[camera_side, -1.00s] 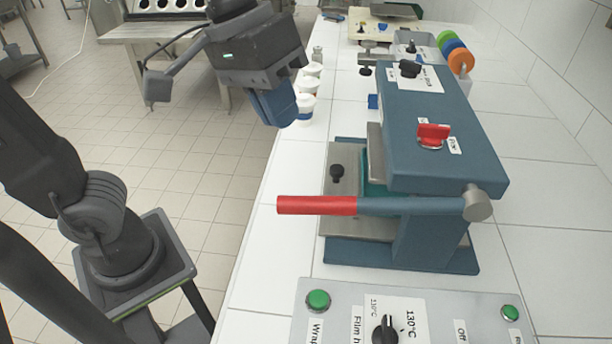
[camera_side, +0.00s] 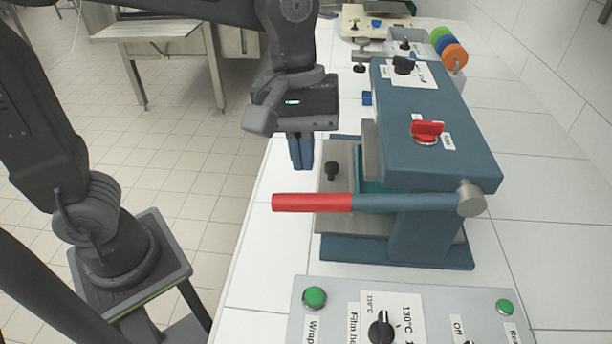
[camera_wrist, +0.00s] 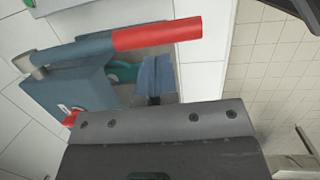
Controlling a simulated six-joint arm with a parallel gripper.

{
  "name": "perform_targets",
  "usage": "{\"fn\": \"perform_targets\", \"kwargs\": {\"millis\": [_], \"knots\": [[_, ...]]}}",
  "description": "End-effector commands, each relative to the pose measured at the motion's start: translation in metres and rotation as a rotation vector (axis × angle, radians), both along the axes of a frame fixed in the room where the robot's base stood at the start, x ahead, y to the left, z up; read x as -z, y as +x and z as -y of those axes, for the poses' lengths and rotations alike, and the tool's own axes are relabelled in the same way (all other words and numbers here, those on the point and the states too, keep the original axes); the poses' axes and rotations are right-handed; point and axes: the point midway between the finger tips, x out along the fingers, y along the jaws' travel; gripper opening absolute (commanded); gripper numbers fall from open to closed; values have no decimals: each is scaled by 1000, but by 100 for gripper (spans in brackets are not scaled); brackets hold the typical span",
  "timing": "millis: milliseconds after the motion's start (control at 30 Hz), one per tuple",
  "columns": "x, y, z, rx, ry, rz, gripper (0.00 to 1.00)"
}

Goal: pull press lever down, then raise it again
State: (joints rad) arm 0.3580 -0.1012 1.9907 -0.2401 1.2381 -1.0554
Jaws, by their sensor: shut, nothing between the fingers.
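The press lever has a red grip (camera_side: 312,202) and a blue-grey arm that runs level to a grey pivot at the right of the blue press (camera_side: 440,150). In the wrist view the red grip (camera_wrist: 157,36) lies across the upper middle. My gripper (camera_side: 302,165) has blue fingers, pointing down and shut with nothing between them. It is apart from the lever, above and behind the grip in the side view. The blue fingers also show in the wrist view (camera_wrist: 155,72), just below the grip in the picture.
A control panel (camera_side: 400,310) with green buttons and a dial stands in front of the press. A red knob (camera_side: 427,130) sits on the press top. Coloured rolls (camera_side: 448,47) stand at the back. The white tiled counter (camera_side: 262,230) is clear left of the lever.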

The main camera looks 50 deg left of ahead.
Motion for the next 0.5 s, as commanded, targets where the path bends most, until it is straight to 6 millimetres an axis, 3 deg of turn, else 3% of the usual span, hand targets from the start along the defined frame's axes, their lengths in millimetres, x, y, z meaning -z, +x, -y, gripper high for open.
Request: {"fn": "perform_targets", "kwargs": {"millis": [200, 500], "knots": [[31, -2, 7, 2, 0, -3, 0], [41, -2, 9, 0, -1, 1, 0]]}}
